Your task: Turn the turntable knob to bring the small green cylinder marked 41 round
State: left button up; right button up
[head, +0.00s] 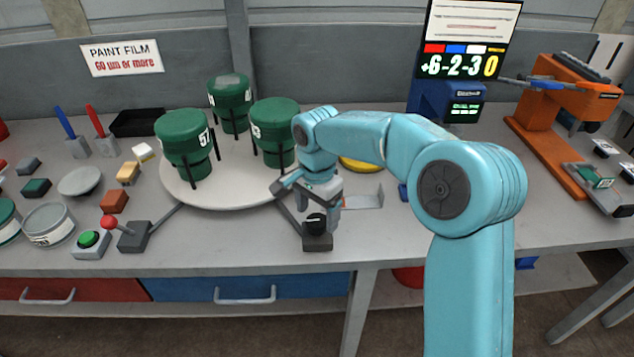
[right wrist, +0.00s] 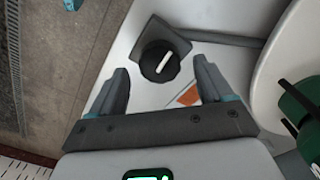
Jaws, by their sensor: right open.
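The round pale turntable (head: 225,198) carries three green cylinders. The front left one (head: 185,140) reads 57. The right one (head: 275,115) has a mark that I cannot read surely, and the back one (head: 230,97) is too unclear to read. I cannot make out a 41 on any of them. The black knob (head: 316,224) stands on a dark base in front of the turntable. My right gripper (head: 318,205) is open above the knob. In the right wrist view, the knob (right wrist: 160,60) with its white line shows beyond the spread fingers (right wrist: 162,85). My left gripper is out of view.
A red-balled lever (head: 110,223) and a green button (head: 89,239) stand left of the knob. Small blocks and discs lie at the far left. A blue display stand (head: 440,105) and an orange device (head: 550,130) are at the right. The bench edge is close in front.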

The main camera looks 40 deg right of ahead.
aim_at(317, 220)
notch_tip(317, 220, up, 14)
jog(key=p, duration=0.2)
jog(key=shift+r, duration=0.15)
jog(key=shift+n, duration=0.4)
notch_tip(317, 220, down, 16)
jog(key=p, duration=0.3)
